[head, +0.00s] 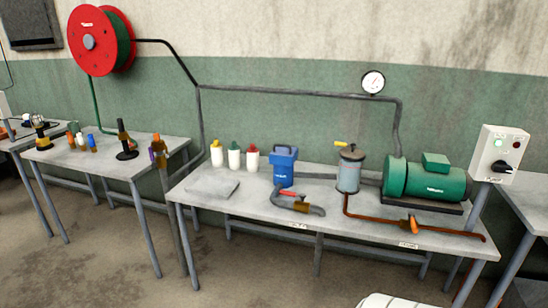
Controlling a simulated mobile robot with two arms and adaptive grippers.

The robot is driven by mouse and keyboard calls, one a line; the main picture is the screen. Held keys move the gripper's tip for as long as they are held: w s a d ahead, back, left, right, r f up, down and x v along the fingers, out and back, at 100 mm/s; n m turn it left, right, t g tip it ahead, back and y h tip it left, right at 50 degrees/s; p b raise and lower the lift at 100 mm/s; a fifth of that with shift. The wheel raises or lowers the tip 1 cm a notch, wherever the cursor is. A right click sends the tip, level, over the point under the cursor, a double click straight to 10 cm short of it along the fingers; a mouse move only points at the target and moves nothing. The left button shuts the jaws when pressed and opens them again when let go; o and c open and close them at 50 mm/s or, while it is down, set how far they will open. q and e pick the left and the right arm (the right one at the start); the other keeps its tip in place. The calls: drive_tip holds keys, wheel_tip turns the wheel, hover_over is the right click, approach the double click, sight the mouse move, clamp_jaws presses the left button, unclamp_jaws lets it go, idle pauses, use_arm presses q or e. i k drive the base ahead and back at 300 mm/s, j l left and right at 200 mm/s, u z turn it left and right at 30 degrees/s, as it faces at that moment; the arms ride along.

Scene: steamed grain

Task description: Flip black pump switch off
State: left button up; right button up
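The black pump switch (501,167) is a rotary knob on the front of a white control box (489,140) at the right, mounted above the right end of the bench. A lit green lamp (498,143) and a red lamp (515,145) sit above the knob. The knob's handle looks slanted, but its exact setting is too small to read. The green pump motor (430,180) stands on the bench left of the box. Neither of my grippers shows in the head view.
The grey bench (250,205) holds a blue container (284,168), a metal canister (349,172), several bottles and copper piping. A pressure gauge (373,82) and red hose reel (101,41) are on the wall. Another table (527,196) adjoins at right.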

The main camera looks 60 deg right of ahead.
sight(499, 166)
drive_tip(key=z, duration=1.5)
